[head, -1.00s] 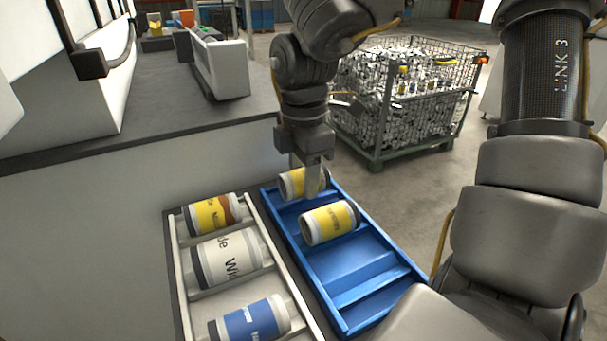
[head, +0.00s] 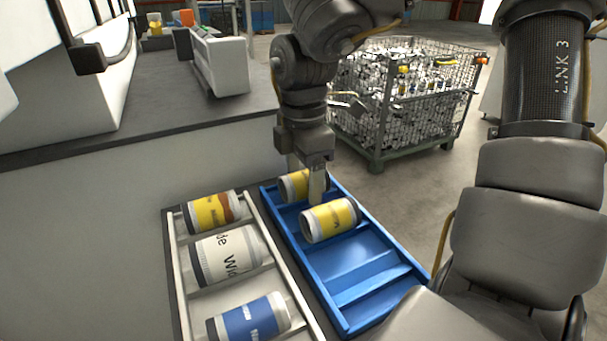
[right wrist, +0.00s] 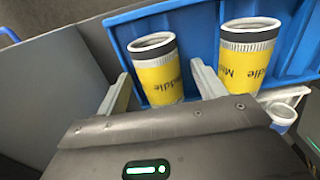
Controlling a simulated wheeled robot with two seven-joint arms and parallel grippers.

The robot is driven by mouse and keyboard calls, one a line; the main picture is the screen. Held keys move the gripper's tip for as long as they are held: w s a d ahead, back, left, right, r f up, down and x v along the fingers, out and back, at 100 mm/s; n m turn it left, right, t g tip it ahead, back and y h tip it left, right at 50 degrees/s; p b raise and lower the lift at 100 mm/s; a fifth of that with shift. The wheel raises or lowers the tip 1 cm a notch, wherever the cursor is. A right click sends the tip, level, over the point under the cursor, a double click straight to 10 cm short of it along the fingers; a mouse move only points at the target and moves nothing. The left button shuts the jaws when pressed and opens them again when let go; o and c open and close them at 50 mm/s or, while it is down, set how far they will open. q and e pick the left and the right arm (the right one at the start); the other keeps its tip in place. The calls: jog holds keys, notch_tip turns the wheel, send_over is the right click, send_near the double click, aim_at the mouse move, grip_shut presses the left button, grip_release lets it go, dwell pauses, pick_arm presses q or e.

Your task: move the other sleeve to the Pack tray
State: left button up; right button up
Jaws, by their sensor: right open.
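Two yellow-banded sleeves lie in the blue tray (head: 362,292): a far one (head: 292,187) in its end compartment and a nearer one (head: 331,220) beside it. Both show in the right wrist view, the far one (right wrist: 157,80) at left and the nearer one (right wrist: 248,55) at right. My right gripper (head: 306,182) is open, its fingers either side of the far sleeve, partly hiding it in the head view. I cannot see any grip on it. No label shows which tray is the Pack tray. My left gripper is not in view.
A pale tray (head: 179,262) left of the blue one holds a yellow-and-brown sleeve (head: 211,210), a white sleeve (head: 226,255) and a blue sleeve (head: 250,318). The blue tray's nearer compartments are empty. A wire mesh bin (head: 408,100) stands on the floor behind.

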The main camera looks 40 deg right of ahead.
jog(key=shift+r, duration=0.2)
notch_tip(320, 180, up, 10)
jog(key=shift+f+p, duration=0.15)
jog(key=shift+p, duration=1)
pick_arm(q)
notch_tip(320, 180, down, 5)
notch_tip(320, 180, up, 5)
jog(key=p, duration=0.6)
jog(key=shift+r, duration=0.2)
pick_arm(e)
notch_tip(320, 180, up, 7)
jog(key=shift+f, duration=0.15)
